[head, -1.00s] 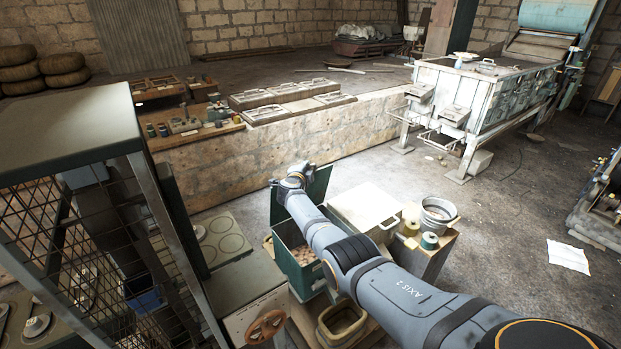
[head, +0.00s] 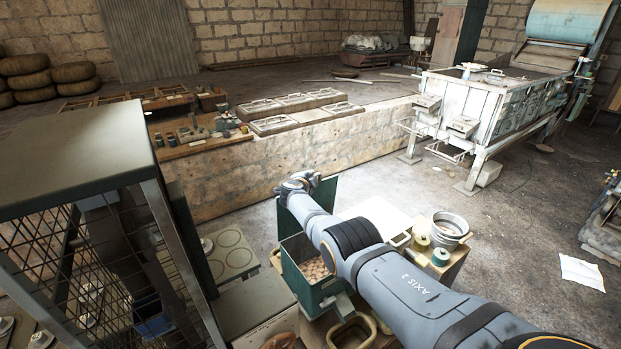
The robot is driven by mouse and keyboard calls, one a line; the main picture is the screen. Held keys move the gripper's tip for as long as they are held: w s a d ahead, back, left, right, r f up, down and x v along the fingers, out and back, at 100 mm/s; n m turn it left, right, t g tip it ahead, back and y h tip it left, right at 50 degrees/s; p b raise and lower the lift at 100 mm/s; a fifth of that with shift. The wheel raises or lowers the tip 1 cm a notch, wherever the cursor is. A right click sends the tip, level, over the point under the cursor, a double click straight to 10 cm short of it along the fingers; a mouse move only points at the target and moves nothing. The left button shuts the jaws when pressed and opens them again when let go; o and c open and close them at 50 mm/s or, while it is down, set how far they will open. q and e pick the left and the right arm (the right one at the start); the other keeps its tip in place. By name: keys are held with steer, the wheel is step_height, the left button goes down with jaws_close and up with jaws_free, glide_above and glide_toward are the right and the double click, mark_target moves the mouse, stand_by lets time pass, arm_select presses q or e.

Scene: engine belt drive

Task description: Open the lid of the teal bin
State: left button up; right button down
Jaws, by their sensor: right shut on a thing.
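The teal bin (head: 312,287) stands in the lower middle of the head view, with small tan pieces (head: 312,268) inside it. Its teal lid (head: 323,193) stands raised at the bin's far side, partly hidden by my right arm. My right gripper (head: 298,181) is at the upper left of the lid and is shut on it; its fingertips are hard to make out. The right arm reaches across the bin from the lower right and covers part of its opening. My left gripper is not in view.
A white box (head: 375,214) is right of the bin, beside spools (head: 440,257) and a metal bucket (head: 449,228). A tan basin (head: 352,331) is in front. A mesh cage (head: 75,150) stands left.

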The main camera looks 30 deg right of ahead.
steer(key=c, duration=1.4)
jaws_free()
steer(key=shift+o, duration=0.2)
steer(key=shift+s+a, duration=0.15)
steer(key=s+a, duration=0.8)
steer(key=s, duration=0.1)
steer(key=shift+s+a+r, duration=0.15)
steer(key=shift+a+r, duration=0.05)
steer(key=shift+a, duration=0.2)
